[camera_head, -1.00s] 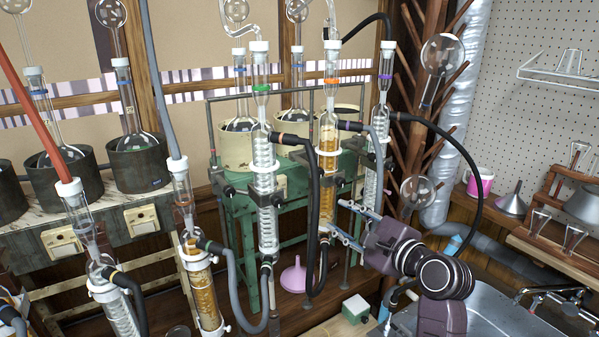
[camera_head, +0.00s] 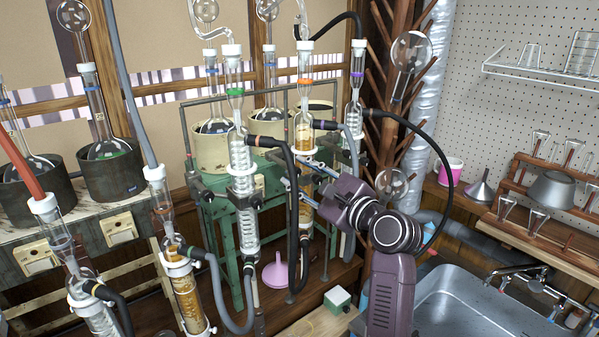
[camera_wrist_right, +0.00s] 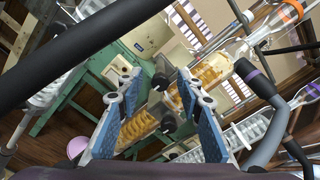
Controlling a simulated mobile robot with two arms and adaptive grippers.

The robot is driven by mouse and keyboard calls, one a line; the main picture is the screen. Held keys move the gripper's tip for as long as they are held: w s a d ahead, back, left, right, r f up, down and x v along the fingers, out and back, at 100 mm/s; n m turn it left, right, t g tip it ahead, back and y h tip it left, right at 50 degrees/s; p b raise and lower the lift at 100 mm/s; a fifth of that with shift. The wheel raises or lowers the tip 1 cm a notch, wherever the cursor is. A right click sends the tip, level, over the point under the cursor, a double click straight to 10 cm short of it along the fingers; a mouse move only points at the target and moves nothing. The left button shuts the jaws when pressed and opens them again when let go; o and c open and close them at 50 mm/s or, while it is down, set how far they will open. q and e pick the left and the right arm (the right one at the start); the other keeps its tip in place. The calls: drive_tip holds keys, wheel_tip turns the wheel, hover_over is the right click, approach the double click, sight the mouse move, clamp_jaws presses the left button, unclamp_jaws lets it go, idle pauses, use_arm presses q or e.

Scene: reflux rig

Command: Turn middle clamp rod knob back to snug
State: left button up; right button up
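The middle condenser (camera_head: 304,130), with an orange collar and amber liquid, stands on the green frame between the green-collared condenser (camera_head: 242,185) and the purple-collared one (camera_head: 354,112). My right gripper (camera_head: 295,174) reaches in from the right, in front of the middle condenser, and partly hides it. In the right wrist view, its blue-padded fingers (camera_wrist_right: 155,82) are apart with nothing gripped. Two dark clamp knobs, an upper one (camera_wrist_right: 160,82) and a lower one (camera_wrist_right: 168,123), appear between the fingers. I cannot tell whether either is touched. My left gripper is not in view.
Dark hoses hang close by; one (camera_head: 290,220) passes left of my right gripper, and another (camera_wrist_right: 80,45) crosses the wrist view. A pink funnel (camera_head: 279,272) and a small green-white box (camera_head: 337,299) sit below. A steel sink (camera_head: 450,300) lies at lower right.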

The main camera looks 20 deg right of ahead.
drive_tip(key=shift+c, duration=0.6)
clamp_jaws()
drive_tip(key=shift+n, duration=0.3)
drive_tip(key=n+p, duration=0.1)
drive_tip(key=n, duration=0.1)
drive_tip(key=shift+n, duration=0.3)
drive_tip(key=n, duration=0.2)
drive_tip(key=shift+f+n, duration=0.1)
drive_tip(key=shift+n, duration=0.3)
drive_tip(key=n+p, duration=0.1)
drive_tip(key=n, duration=0.4)
drive_tip(key=shift+n, duration=0.6)
